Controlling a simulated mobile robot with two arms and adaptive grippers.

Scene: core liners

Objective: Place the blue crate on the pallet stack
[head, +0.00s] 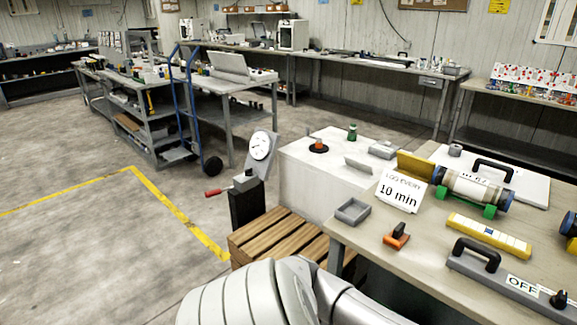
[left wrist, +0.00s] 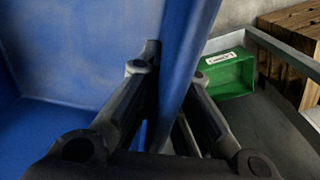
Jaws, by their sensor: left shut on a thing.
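The blue crate (left wrist: 75,60) fills the left of the left wrist view, seen very close. My left gripper (left wrist: 170,75) is shut on the crate's wall, with one finger on each side of it. The crate is not visible in the head view, where a pale arm link of mine covers the bottom middle. The wooden pallet stack (head: 281,233) stands on the floor beside the workbench in the head view, its slatted top bare where it shows; my arm and the bench hide part of it. My right gripper is in neither view.
A green bin (left wrist: 228,77) with a white label sits right of the crate, near a grey rail and stacked wood (left wrist: 295,50). The workbench (head: 343,236) and a white cabinet (head: 312,171) border the pallets. A dial gauge stand (head: 247,203) is close behind. Floor is open at left.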

